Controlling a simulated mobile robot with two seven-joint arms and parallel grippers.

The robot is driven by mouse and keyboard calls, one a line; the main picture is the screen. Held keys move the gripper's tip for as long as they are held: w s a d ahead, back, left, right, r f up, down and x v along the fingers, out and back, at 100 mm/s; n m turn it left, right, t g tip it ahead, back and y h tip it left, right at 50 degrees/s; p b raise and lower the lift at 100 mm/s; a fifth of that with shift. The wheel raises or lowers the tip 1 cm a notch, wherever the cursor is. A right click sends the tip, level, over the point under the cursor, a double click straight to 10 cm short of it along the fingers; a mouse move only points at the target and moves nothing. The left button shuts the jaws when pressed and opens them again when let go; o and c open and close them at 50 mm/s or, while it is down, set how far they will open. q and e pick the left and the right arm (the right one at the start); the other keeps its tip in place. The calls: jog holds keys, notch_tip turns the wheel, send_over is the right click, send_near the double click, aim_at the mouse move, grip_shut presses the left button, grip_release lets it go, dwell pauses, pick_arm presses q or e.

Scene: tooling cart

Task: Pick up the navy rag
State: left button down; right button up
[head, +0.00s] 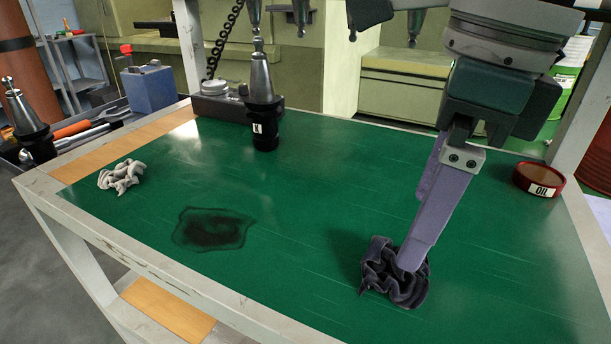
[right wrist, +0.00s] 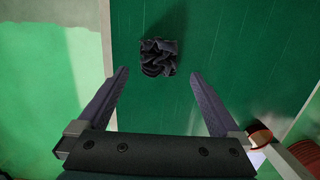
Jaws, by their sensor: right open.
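The navy rag (head: 391,272) is a crumpled dark bundle lying on the green mat (head: 310,215) at the front right of the cart top. My right gripper (head: 412,262) reaches down from the upper right, and its finger covers part of the rag in the head view. In the right wrist view, the right gripper (right wrist: 159,75) is open with its fingers wide apart. The rag (right wrist: 158,58) shows between and just beyond the fingertips, with nothing held. Contact between finger and rag cannot be told. My left gripper is not in view.
A pale rag (head: 122,176) lies at the mat's left, near a dark oil stain (head: 212,229). A tool holder (head: 262,105) stands at the back. A red-brown oil tin (head: 539,180) sits at the right edge. The mat around the navy rag is clear.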

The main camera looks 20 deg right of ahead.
jog(key=f, duration=0.5)
jog(key=shift+w+a+f, duration=0.15)
jog(key=shift+a+f, duration=0.1)
jog(key=shift+a, duration=0.05)
jog(key=c, duration=1.2)
